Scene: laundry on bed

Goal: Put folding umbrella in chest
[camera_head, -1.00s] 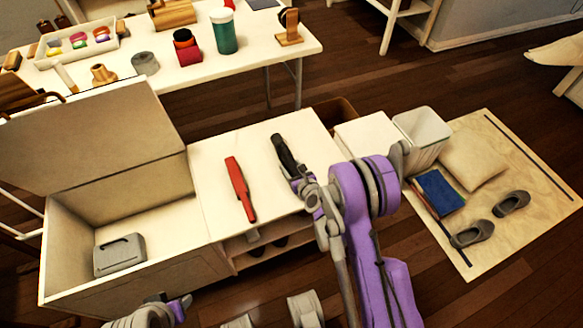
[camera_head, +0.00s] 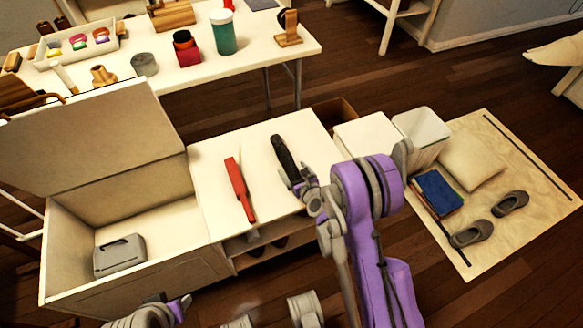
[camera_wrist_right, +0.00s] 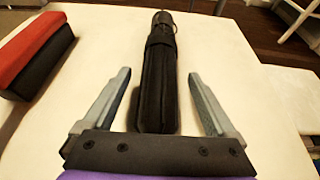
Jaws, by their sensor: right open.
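The black folding umbrella (camera_head: 284,157) lies on the white top of the low cabinet in the head view. It also shows in the right wrist view (camera_wrist_right: 159,75), lengthwise between the fingers. My right gripper (camera_head: 302,186) is open at the umbrella's near end; in the wrist view its fingers (camera_wrist_right: 159,92) stand on either side with gaps. The chest (camera_head: 190,205) stands open at the left, its lid (camera_head: 90,140) raised. A grey case (camera_head: 119,256) lies inside. My left gripper (camera_head: 180,305) is at the bottom edge, its fingers unclear.
A red and black object (camera_head: 240,190) lies left of the umbrella on the cabinet top (camera_head: 215,160). A table (camera_head: 265,60) with several items stands behind. A white bin (camera_head: 425,130), a mat (camera_head: 470,262), shoes and a blue book (camera_head: 438,192) are at the right.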

